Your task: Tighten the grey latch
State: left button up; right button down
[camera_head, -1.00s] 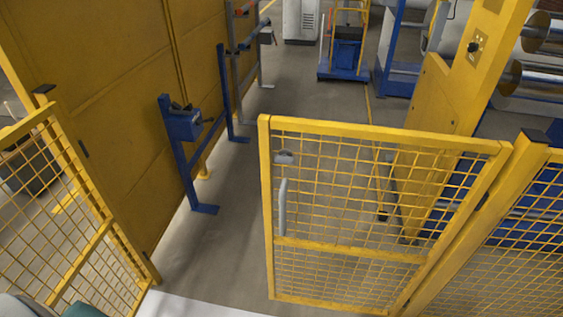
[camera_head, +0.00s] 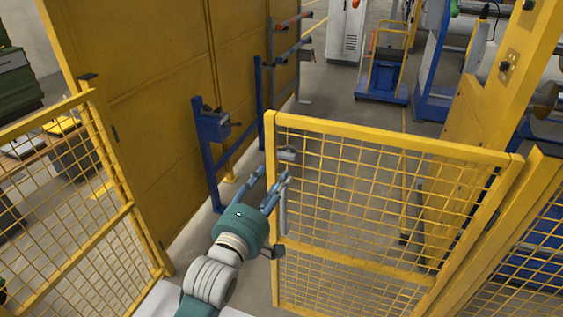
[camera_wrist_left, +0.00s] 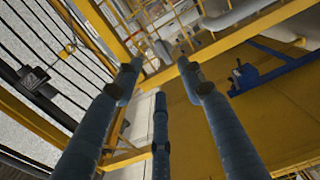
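A small grey latch (camera_head: 287,154) sits near the top of the left edge of the yellow mesh gate (camera_head: 395,147). A grey vertical handle (camera_head: 283,212) is on the same edge below it. My left gripper (camera_head: 271,177) reaches in from below, its blue-grey fingers spread and empty. They are close to the latch and handle; I cannot tell whether they touch. In the left wrist view, the open fingers (camera_wrist_left: 160,66) point toward the yellow frame and grey tubular parts, one showing between the upper fingertips. My right gripper is out of view.
A blue stand with a grey-blue box (camera_head: 212,124) stands behind the gate, by a tall yellow panel wall (camera_head: 150,110). Another yellow mesh fence (camera_head: 70,205) is at left. A blue cart (camera_head: 382,85) stands far back. Grey floor is open between wall and gate.

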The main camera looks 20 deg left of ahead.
aim_at(285, 156)
pick_arm(q)
jog(key=w+p, duration=0.2)
jog(key=w, duration=0.7)
jog(key=shift+w, duration=0.3)
jog(key=shift+w+p, duration=0.35)
jog(key=shift+w, duration=0.25)
jog(key=shift+f, duration=0.1)
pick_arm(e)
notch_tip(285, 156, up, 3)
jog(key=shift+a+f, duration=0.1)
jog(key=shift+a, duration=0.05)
pick_arm(q)
grip_shut()
